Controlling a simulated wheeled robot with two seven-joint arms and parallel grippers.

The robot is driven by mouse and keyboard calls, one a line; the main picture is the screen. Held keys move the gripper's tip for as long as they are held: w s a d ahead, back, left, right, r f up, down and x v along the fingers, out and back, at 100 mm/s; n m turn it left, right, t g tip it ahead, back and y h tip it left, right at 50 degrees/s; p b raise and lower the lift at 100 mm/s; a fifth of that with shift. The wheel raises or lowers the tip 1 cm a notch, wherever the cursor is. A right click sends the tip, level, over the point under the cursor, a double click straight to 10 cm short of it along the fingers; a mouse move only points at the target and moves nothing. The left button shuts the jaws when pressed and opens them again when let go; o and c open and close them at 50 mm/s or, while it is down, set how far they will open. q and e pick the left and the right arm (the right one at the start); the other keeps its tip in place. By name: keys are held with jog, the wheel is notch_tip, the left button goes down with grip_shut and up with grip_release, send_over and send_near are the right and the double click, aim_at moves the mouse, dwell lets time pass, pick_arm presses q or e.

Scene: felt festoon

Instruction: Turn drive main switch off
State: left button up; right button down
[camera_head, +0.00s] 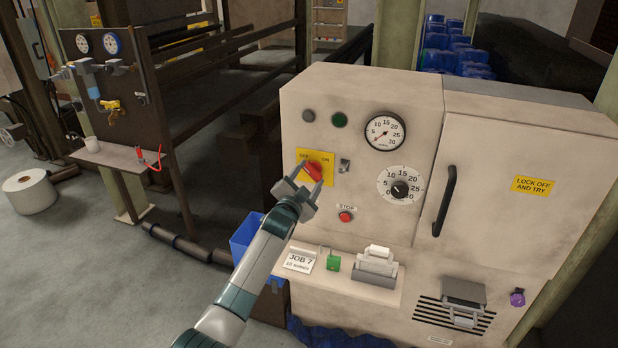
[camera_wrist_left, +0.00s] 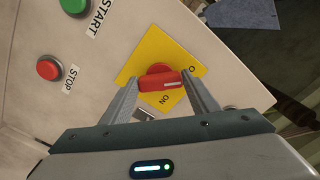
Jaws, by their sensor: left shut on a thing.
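The drive main switch is a red rotary handle (camera_head: 314,167) on a yellow plate (camera_head: 302,154) marked OFF at left and ON at right, on the beige cabinet's front. My left gripper (camera_head: 311,173) is at the plate, its fingers shut on the handle from both sides. In the left wrist view the red handle (camera_wrist_left: 160,81) spans the gap between the fingertips. Its white mark is at the right end, and I cannot tell which label it points to. The yellow plate (camera_wrist_left: 146,58) shows ON clearly; OFF is partly hidden. My right gripper is not in view.
A red STOP button (camera_head: 346,216) and a small keyed switch (camera_head: 345,165) sit right of my gripper. Two dials (camera_head: 386,131) are farther right. A shelf (camera_head: 340,285) below holds a JOB 7 card (camera_head: 299,261) and a green padlock (camera_head: 333,262).

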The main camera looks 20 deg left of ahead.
pick_arm(q)
jog(key=shift+f, duration=0.1)
jog(key=o, duration=1)
jog(key=shift+o, duration=0.2)
jog(key=shift+s, duration=0.15)
jog(key=s+b, duration=0.3)
jog(key=s, duration=1.4)
jog(key=shift+a+b, duration=0.35)
jog(key=shift+b, duration=0.05)
jog(key=shift+f, duration=0.1)
